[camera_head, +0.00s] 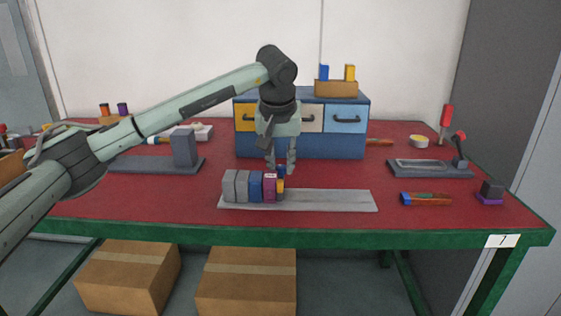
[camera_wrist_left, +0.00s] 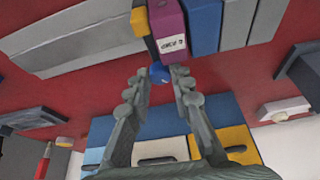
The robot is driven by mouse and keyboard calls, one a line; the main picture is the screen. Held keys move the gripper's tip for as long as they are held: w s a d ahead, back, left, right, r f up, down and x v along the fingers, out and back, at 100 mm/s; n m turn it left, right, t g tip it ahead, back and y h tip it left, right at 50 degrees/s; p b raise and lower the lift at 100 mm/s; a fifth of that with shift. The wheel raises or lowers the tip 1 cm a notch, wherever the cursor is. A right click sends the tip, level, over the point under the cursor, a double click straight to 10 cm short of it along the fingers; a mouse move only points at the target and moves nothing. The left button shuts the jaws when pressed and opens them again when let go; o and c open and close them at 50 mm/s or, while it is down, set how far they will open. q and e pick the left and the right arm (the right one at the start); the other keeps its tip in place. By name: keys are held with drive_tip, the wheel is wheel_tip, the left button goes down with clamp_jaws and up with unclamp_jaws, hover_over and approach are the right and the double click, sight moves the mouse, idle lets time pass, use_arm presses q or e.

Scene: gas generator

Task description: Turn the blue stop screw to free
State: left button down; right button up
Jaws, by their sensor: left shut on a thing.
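The blue stop screw (camera_head: 281,171) sits at the right end of a row of blocks, by a yellow block (camera_head: 281,185). The row stands on a grey rail (camera_head: 330,200) near the table's front. My left gripper (camera_head: 281,168) reaches down from above and is shut on the screw, one finger on each side. In the left wrist view the screw (camera_wrist_left: 158,74) shows between the fingertips (camera_wrist_left: 160,76), next to the yellow block and the magenta block (camera_wrist_left: 168,25) with a white label. The screw's angle cannot be read. My right gripper is out of view.
Grey blocks (camera_head: 235,186) and a blue block fill the rail's left part; its right part is bare. A blue drawer cabinet (camera_head: 300,145) stands close behind the gripper. A blue-tipped tool (camera_head: 425,199) lies to the right. Red tabletop is clear between.

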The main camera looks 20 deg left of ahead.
use_arm(q)
drive_tip(key=shift+r, duration=0.1)
drive_tip(key=c, duration=1.3)
unclamp_jaws()
drive_tip(key=v, duration=1.2)
drive_tip(key=shift+s, duration=0.1)
drive_tip(key=shift+d, duration=0.1)
